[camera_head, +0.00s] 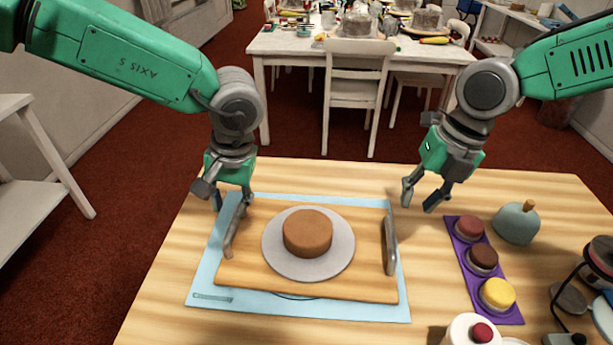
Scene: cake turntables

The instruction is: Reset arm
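My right gripper (422,201) is open and empty, pointing down above the table. It is right of and beyond the right handle (390,245), apart from it.
To the right, a purple mat (484,270) carries red, dark brown and yellow topped round items. A white item with a red top (474,330) and a dark stand (572,298) are at the front right. A chair (353,95) and a laid table stand behind.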

